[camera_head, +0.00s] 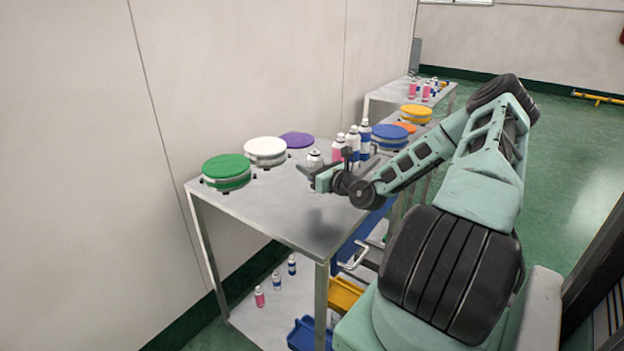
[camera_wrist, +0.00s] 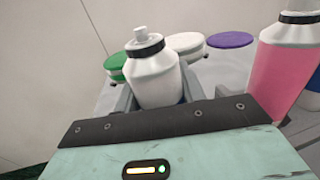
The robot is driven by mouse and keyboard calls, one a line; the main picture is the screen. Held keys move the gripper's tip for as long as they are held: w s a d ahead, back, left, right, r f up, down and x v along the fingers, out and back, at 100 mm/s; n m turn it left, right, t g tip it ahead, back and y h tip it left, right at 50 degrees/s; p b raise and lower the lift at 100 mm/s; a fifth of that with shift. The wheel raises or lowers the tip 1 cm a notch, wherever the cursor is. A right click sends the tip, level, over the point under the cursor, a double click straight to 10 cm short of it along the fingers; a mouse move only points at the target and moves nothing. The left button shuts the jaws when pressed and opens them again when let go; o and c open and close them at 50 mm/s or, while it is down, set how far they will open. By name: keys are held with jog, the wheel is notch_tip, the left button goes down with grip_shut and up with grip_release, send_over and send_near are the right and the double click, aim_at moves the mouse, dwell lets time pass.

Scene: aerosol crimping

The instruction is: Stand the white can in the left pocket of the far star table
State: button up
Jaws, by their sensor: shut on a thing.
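A white can (camera_wrist: 153,77) with a black collar and a white nozzle stands upright between the jaws of my gripper (camera_wrist: 158,92). My gripper is shut on it, and its lower part is mostly hidden, with a little blue showing. In the head view my gripper (camera_head: 313,174) is over the near metal table, with the can's white top (camera_head: 315,156) showing above it. I cannot tell whether the can touches the table. I cannot make out a star table or its left pocket in either view.
Green (camera_head: 226,169), white (camera_head: 265,149) and purple (camera_head: 297,140) discs sit along the wall side of the near table (camera_head: 290,215). Pink (camera_head: 338,150) and blue (camera_head: 365,140) cans stand close beyond my gripper. Another table (camera_head: 380,91) with cans stands farther back.

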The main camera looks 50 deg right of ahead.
jog(key=shift+f, duration=2.1)
jog(key=o, duration=1)
jog(key=shift+f, duration=0.1)
jog(key=shift+c, duration=0.2)
